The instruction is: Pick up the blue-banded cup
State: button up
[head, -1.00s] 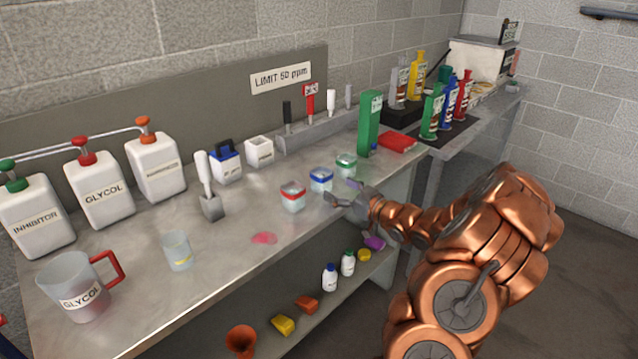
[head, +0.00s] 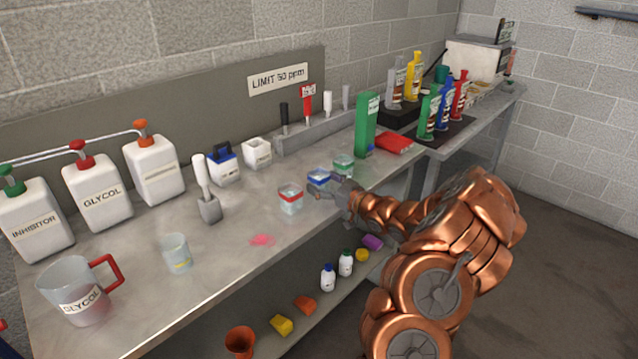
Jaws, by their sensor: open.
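The blue-banded cup (head: 318,177) is a small clear cup with a blue rim. It stands on the metal bench between the red-banded cup (head: 290,198) on its left and the green-banded cup (head: 344,165) behind it to the right. My gripper (head: 328,189) is open and right at the blue-banded cup, coming from the front right. Its fingers cover the lower part of that cup. I cannot tell whether they touch it.
A pink spill (head: 262,240) lies in front.

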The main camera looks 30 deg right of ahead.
jog(key=shift+x, duration=0.8)
jog(key=c, duration=1.3)
